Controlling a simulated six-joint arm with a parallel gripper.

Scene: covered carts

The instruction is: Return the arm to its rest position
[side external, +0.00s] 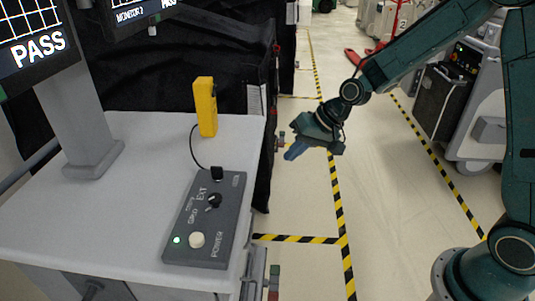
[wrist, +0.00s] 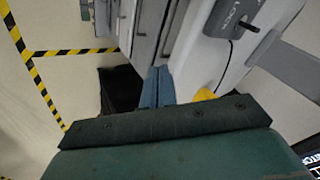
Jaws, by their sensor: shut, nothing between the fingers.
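My gripper (side external: 294,152) hangs in the air right of the cart, in the middle of the side external view, its blue fingers angled down and left. The fingers are shut with nothing between them. In the wrist view the shut blue fingers (wrist: 157,86) point up over the edge of the cart. My green arm reaches in from the right side of the side external view. The gripper is apart from the cart top and from the things on it.
The white cart top (side external: 130,200) carries a grey control box (side external: 205,220) with a lit green light, a yellow handheld device (side external: 205,106) on a cable, and a monitor (side external: 35,45) reading PASS. Black covers (side external: 200,60) hang behind. Floor with striped tape (side external: 336,190) is clear.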

